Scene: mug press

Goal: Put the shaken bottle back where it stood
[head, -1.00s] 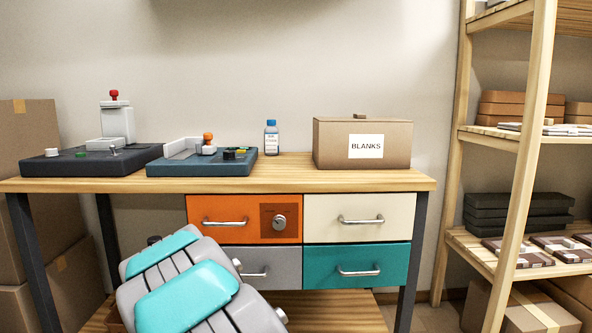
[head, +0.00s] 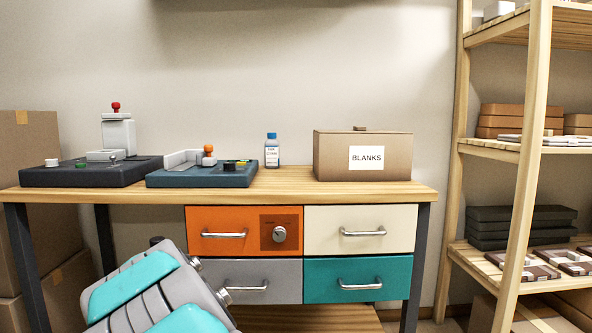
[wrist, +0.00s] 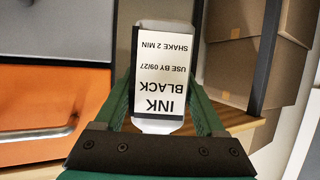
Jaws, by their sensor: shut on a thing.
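In the wrist view my gripper (wrist: 163,92) is shut on a pale bottle (wrist: 163,127), with a green finger on each side. Its white label reads "INK BLACK", "USE BY 09/27" and "SHAKE 2 MIN", upside down in the picture. My gripper and this bottle do not show in the head view, where only part of my arm appears at the lower left. A second bottle (head: 272,152) with a blue cap stands upright on the wooden bench (head: 270,188), between the dark blue-grey device and the BLANKS box. Its label is too small to read.
A black-based press (head: 92,172) and a blue-grey device (head: 200,178) stand on the bench left of the blue-capped bottle. The BLANKS box (head: 330,158) is on its right. Drawers sit below the top. A wooden shelf (head: 530,160) stands at right, cardboard boxes (head: 28,150) at left.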

